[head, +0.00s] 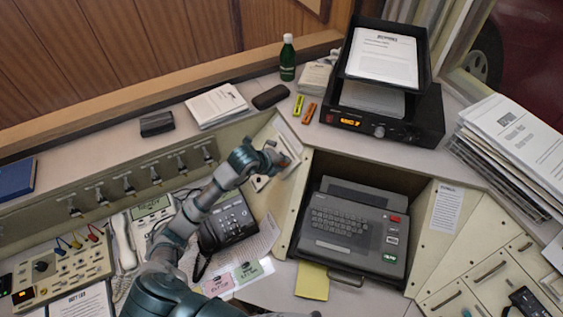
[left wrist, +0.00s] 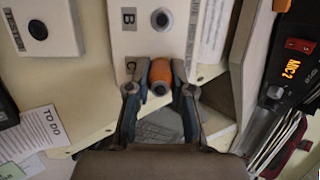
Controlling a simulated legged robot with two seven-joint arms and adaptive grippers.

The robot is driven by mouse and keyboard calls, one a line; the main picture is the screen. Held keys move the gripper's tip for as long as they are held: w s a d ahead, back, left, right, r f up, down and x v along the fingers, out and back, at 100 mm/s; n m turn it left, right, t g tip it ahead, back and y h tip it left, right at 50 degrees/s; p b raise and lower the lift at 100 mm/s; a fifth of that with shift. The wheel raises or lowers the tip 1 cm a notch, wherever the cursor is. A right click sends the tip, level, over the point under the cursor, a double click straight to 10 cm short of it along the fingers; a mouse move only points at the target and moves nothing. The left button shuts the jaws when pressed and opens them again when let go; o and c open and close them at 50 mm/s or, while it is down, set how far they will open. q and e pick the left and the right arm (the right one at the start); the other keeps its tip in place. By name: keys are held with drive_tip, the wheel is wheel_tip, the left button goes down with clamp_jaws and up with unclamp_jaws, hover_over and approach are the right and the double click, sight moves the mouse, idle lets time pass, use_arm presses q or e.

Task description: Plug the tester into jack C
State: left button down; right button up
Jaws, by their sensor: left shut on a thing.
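My left gripper (head: 279,160) reaches the angled cream panel left of the typewriter bay. In the left wrist view the left gripper (left wrist: 160,88) is shut on the orange tester (left wrist: 160,72), one finger on each side. The tester's round dark end faces the camera. It stands over the pale jack plate (left wrist: 150,42), directly beside the letter C (left wrist: 130,66). Jack C itself is hidden behind the tester, so I cannot tell whether the tester is in it. Jack B (left wrist: 161,19) is empty, next to its letter B. My right gripper is not in view.
A black desk phone (head: 228,222) sits below my left arm. The typewriter (head: 352,232) fills the bay to the right. A radio (head: 385,118) with paper trays stands above it, and a green bottle (head: 287,58) stands at the back. A round-knobbed white box (left wrist: 40,30) is beside the plate.

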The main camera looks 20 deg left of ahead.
use_arm(q)
drive_tip(key=shift+d+f, duration=0.1)
drive_tip(key=shift+f, duration=0.05)
idle(1.0)
drive_tip(key=c, duration=0.9)
unclamp_jaws()
drive_tip(key=shift+w, duration=0.15)
drive_tip(key=shift+c, duration=0.2)
drive_tip(key=o, duration=0.5)
drive_tip(key=shift+a+p+v, duration=0.2)
drive_tip(key=shift+p+v, duration=0.7)
drive_tip(key=shift+v, duration=0.5)
drive_tip(key=s+a+r+p, duration=0.2)
drive_tip(key=r, duration=0.1)
drive_tip(key=shift+r, duration=0.1)
drive_tip(key=shift+d, duration=0.1)
